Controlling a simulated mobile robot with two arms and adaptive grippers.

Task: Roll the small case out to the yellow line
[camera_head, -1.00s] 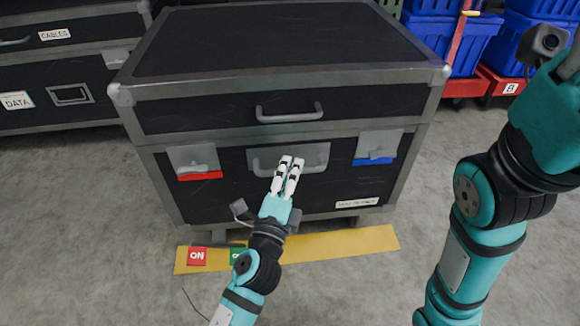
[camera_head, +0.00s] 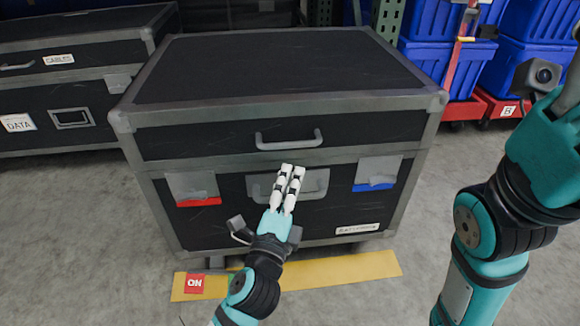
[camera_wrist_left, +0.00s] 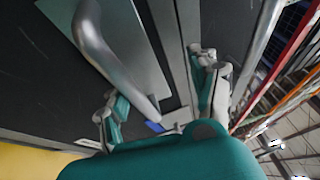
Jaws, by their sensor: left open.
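The small case (camera_head: 220,225) is a black box with grey metal edges, standing in the middle of the head view. Its front has an upper handle (camera_head: 289,143), a lower handle (camera_head: 262,192), and red- and blue-marked latches. The yellow line (camera_head: 345,268) lies on the floor along the case's near side. My left gripper (camera_head: 291,172) is open in front of the lower handle, partly covering it. In the left wrist view a handle (camera_wrist_left: 108,55) appears between the spread fingers (camera_wrist_left: 155,90); contact cannot be told.
A red floor marker (camera_head: 195,284) lies on the yellow line's left end. A larger black case (camera_head: 75,85) stands at the back left. Blue totes (camera_head: 515,80) on red bases stand at the back right.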

